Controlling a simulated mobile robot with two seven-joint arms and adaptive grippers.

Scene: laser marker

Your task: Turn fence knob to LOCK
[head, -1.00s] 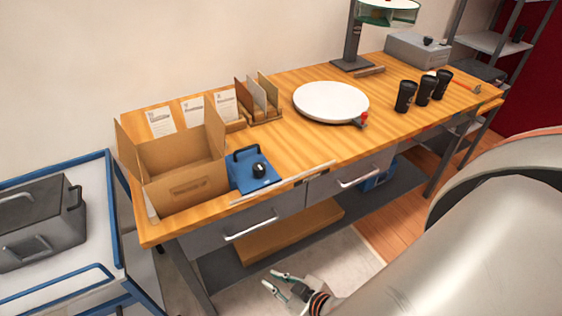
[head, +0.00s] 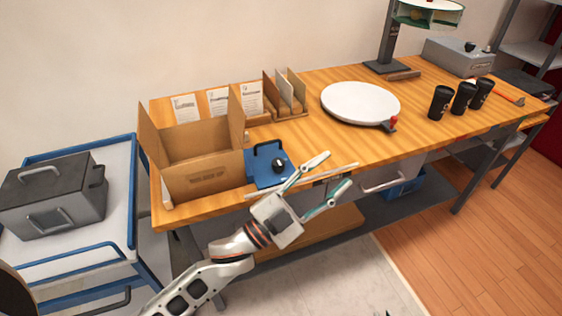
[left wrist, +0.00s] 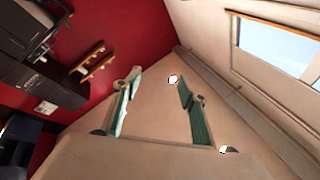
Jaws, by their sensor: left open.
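A blue plate (head: 261,179) with a dark handle lies near the front edge of the wooden bench. A round black knob (head: 279,166) sits on it and looks like the fence knob. Its markings are too small to read. My left gripper (head: 332,172) is open and empty, over the bench's front edge, to the right of the plate. Its fingers point up and right, apart from the knob. In the left wrist view the open fingers (left wrist: 157,82) have nothing between them, and the knob does not show. My right gripper cannot be made out in the head view.
An open cardboard box (head: 195,178) stands directly left of the plate. Upright boards in a rack (head: 290,112), a white round turntable (head: 360,102) and black cups (head: 440,103) stand behind and right. Bare bench top lies between plate and turntable.

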